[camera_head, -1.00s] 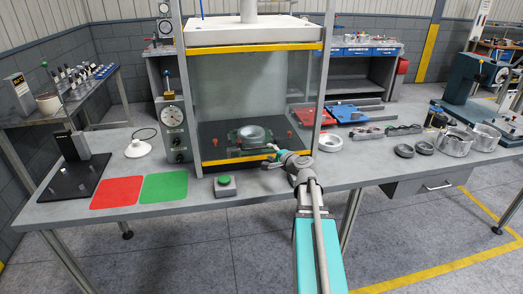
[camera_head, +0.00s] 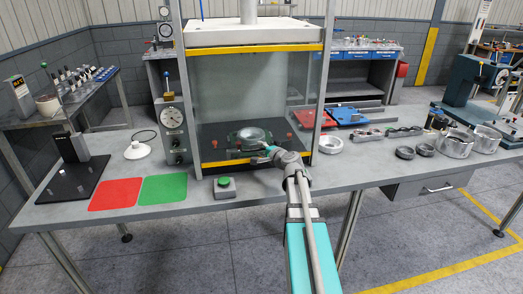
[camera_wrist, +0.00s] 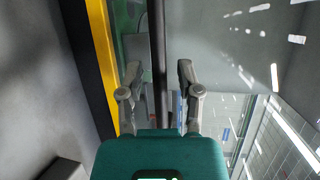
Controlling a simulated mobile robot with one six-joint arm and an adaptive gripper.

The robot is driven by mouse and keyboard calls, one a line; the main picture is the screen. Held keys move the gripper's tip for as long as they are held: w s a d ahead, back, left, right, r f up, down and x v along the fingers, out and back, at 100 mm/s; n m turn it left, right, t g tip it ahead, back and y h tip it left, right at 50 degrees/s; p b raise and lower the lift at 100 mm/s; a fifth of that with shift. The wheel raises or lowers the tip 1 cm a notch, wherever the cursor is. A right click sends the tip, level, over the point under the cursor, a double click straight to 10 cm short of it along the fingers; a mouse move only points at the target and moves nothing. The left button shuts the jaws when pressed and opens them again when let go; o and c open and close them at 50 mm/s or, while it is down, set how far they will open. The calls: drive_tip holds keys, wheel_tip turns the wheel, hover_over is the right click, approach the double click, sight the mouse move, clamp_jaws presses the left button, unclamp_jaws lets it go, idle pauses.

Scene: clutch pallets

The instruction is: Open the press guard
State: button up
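The press guard (camera_head: 228,92) is a clear panel with yellow strips along its top and bottom edges. It is down across the front of the press, its lower strip (camera_head: 222,163) close to the bench top. My gripper (camera_head: 270,151) is in front of the guard's lower right part. In the wrist view my gripper (camera_wrist: 158,70) is open, with a dark bar (camera_wrist: 158,45) running between its two fingers. Gaps show on both sides of the bar; it looks like a guard handle, but I cannot tell for sure. The yellow strip (camera_wrist: 103,62) is left of the fingers.
A dial gauge column (camera_head: 174,122) is at the press's left. Red (camera_head: 117,194) and green (camera_head: 163,189) mats lie on the bench. Metal rings (camera_head: 330,144) and cups stand at the right.

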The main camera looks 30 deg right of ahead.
sight(255, 64)
clamp_jaws()
drive_tip(key=shift+r, duration=0.15)
wheel_tip(255, 64, up, 33)
drive_tip(key=p, duration=3.3)
drive_tip(key=shift+o, duration=1.2)
unclamp_jaws()
drive_tip(key=shift+f, duration=0.35)
